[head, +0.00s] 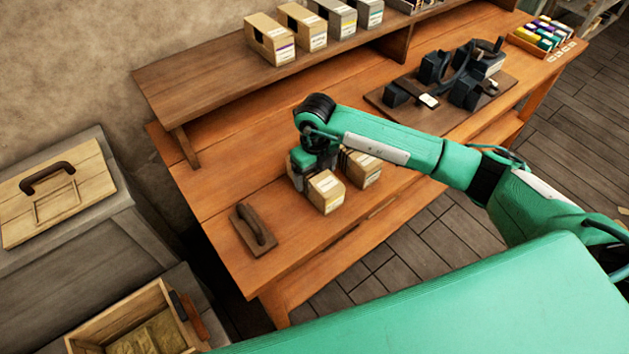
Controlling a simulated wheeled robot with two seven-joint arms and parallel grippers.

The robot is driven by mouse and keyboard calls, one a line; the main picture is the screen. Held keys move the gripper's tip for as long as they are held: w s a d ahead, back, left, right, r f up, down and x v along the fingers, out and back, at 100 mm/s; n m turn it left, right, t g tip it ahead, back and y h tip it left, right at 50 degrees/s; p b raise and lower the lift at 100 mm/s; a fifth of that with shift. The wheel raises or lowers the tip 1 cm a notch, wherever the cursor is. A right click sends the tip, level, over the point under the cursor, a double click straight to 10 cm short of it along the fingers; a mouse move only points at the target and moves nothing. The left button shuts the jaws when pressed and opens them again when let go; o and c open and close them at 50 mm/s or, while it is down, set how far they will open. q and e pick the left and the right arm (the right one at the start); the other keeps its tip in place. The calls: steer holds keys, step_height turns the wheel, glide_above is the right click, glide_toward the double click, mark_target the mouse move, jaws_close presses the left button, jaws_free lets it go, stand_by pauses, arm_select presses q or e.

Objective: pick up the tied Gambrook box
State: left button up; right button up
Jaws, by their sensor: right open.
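Two small tan boxes with pale labels stand close together on the wooden workbench (215,190): a front box (326,194) and one behind it to the right (364,170). My right gripper (304,174) points down just behind and left of the front box. It is open, its fingertips are partly hidden, and I cannot tell whether it touches a box. My right forearm covers the area behind the boxes. My left gripper is out of view.
A wooden block with a dark handle (254,229) lies left of the boxes. The raised shelf (200,85) holds several boxes. A dark press (465,75) sits on a board at the right, near a tray of coloured items (545,38).

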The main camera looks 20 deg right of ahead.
step_height(320, 180, down, 4)
steer(key=shift+w+d+r+p, duration=0.1)
steer(key=shift+r+p, duration=0.05)
steer(key=shift+p, duration=0.65)
steer(key=shift+f, duration=0.55)
steer(key=c, duration=1)
steer(key=shift+c, duration=0.5)
steer(key=shift+w+r, duration=0.1)
steer(key=shift+r, duration=0.05)
